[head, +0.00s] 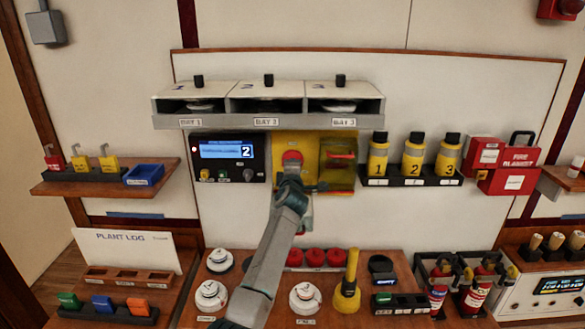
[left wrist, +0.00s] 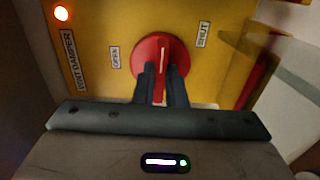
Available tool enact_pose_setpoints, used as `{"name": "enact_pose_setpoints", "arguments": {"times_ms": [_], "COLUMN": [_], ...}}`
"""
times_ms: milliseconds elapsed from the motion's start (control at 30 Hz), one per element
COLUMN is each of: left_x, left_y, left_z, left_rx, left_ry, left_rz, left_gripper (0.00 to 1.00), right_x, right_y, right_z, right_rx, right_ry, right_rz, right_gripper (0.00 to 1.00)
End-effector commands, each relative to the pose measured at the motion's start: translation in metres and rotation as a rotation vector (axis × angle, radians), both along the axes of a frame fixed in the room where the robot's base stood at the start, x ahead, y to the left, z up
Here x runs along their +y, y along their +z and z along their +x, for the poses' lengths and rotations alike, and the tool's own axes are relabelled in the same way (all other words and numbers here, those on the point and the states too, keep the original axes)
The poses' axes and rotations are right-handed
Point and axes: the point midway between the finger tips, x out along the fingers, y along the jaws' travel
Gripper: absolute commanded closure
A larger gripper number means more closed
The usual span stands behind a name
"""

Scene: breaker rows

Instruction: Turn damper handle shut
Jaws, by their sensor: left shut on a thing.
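The damper handle is a round red knob (head: 291,157) on a yellow panel (head: 281,142) below the bay shelf; it also shows in the left wrist view (left wrist: 152,46). A white line on the knob points nearly straight up, between the OPEN label (left wrist: 115,57) on the left and the SHUT label (left wrist: 202,35) on the upper right. My left gripper (left wrist: 162,84) is shut on the handle, its two fingers either side of the handle's grip. In the head view my left arm (head: 268,258) rises from the bottom and hides the panel's lower part. My right gripper is not seen.
A clear yellow-framed cover (head: 339,165) stands right of the knob, close to my gripper. A display box (head: 228,157) showing 2 is on the left. Yellow numbered bottles (head: 413,156) stand further right. An orange light (left wrist: 61,13) glows at the panel's upper left.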

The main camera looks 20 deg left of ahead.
Motion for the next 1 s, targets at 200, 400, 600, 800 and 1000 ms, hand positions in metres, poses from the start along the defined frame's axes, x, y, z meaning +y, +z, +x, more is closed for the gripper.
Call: {"name": "enact_pose_setpoints", "arguments": {"times_ms": [200, 400, 600, 800, 1000], "left_x": [0.000, 0.000, 0.000, 0.000, -0.006], "left_y": [-0.001, -0.001, 0.000, 0.015, 0.037], "left_z": [0.000, 0.000, 0.000, 0.000, -0.017], "left_rx": [0.001, 0.001, 0.000, -0.003, -0.009], "left_ry": [0.001, 0.001, 0.000, 0.001, -0.001], "left_rz": [0.002, 0.001, 0.000, -0.001, 0.000], "left_gripper": [1.00, 0.67, 0.67, 0.67, 0.67], "right_x": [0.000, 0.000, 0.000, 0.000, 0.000], "right_y": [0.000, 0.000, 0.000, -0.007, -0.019], "right_z": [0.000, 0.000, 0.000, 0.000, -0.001], "right_rx": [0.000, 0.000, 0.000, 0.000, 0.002], "right_ry": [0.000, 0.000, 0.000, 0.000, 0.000], "right_rz": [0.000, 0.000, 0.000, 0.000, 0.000], "right_gripper": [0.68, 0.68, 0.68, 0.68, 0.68]}}
